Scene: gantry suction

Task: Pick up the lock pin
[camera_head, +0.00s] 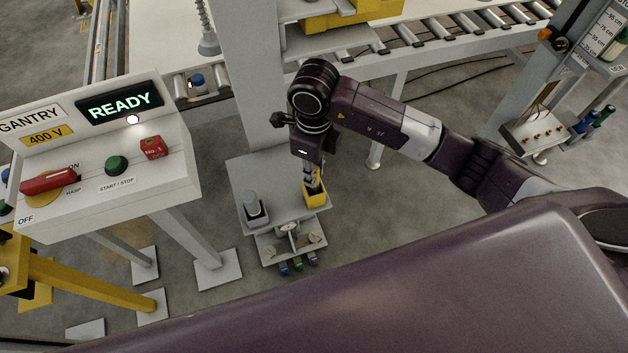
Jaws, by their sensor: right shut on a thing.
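My right gripper (312,180) points down at the yellow holder (318,200) on the grey plate at the foot of the column. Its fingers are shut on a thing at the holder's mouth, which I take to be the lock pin. The fingers and the holder hide most of it, so I cannot tell how deep it sits. My left gripper is not in view.
A grey cylinder (251,203) in a dark holder stands left of the yellow holder. The grey column (252,80) rises just behind. The control panel (90,150) shows READY at left. A roller conveyor (440,35) runs behind. Open floor lies right of the plate.

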